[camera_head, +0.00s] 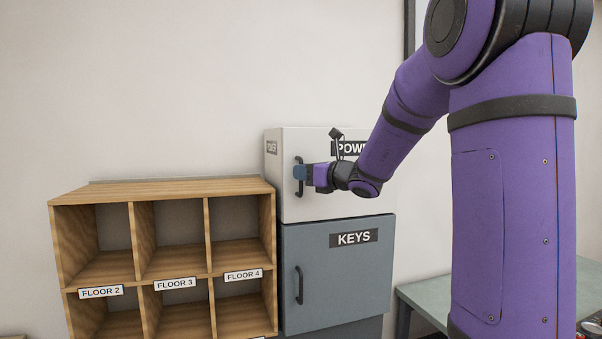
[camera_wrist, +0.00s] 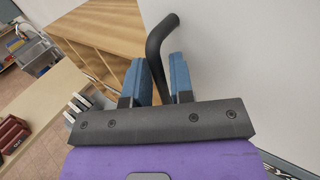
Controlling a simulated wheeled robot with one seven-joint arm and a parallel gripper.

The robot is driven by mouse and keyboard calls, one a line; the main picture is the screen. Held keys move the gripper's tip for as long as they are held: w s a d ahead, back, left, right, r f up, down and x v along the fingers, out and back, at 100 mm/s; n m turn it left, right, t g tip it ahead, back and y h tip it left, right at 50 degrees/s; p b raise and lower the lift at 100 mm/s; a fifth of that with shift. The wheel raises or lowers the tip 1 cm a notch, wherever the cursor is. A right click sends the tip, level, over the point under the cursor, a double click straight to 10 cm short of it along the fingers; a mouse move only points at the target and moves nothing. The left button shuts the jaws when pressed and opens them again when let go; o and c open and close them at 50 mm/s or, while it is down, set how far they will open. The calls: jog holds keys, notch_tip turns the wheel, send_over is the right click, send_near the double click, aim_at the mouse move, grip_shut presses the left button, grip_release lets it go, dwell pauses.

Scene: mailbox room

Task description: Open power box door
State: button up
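The power box (camera_head: 310,205) is a white cabinet labelled POWER, stacked on a grey keys box. Its door looks closed in the head view. A dark vertical bar handle (camera_head: 299,176) is at the door's left side and also shows in the wrist view (camera_wrist: 157,45). My gripper (camera_head: 300,172) is at the handle, reaching in from the right.
The grey keys box (camera_head: 340,285) with its own handle is directly below. A wooden shelf (camera_head: 170,190) with labelled compartments stands close on the left. A grey-green table (camera_head: 420,292) is at the lower right. The wall above is clear.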

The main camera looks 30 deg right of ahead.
jog(key=shift+w+a, duration=0.2)
jog(key=shift+w, duration=0.3)
grip_shut()
jog(key=shift+s, duration=0.15)
